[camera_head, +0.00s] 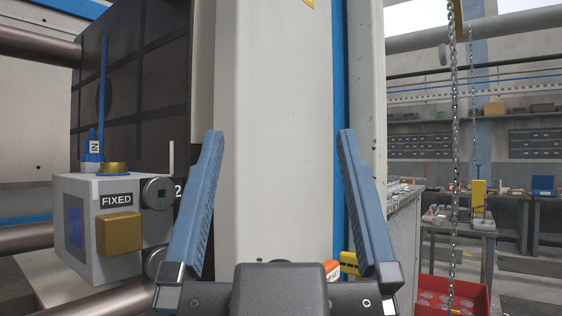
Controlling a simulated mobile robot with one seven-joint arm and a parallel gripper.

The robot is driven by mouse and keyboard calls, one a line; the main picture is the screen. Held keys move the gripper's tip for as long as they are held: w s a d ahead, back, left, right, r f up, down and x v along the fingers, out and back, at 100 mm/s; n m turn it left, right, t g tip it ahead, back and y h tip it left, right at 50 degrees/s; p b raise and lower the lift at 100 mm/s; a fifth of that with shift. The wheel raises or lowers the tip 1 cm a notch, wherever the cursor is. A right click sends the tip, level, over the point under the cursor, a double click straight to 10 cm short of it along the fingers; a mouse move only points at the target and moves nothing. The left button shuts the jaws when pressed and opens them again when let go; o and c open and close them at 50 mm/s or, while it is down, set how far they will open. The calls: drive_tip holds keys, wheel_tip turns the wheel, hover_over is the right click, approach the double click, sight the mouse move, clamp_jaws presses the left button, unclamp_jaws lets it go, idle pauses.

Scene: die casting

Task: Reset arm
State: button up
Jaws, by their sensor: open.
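My gripper (278,140) fills the lower middle of the head view. Its two blue fingers are spread wide apart, and nothing is between them that I can see touching either finger. Behind the fingers stands a tall pale machine column (275,110) with a blue strip along its right edge. The rest of my arm is mostly hidden behind the gripper's dark body at the bottom edge.
At left, a grey box marked FIXED (98,245) with a yellow block sits near the dark machine plate (135,80). At right are a chain (455,150), a red bin (470,293) and workbenches (400,212). Small orange and yellow items show low behind my gripper.

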drive_tip(key=shift+r, duration=0.1)
wheel_tip(320, 180, up, 22)
drive_tip(key=p, duration=2.2)
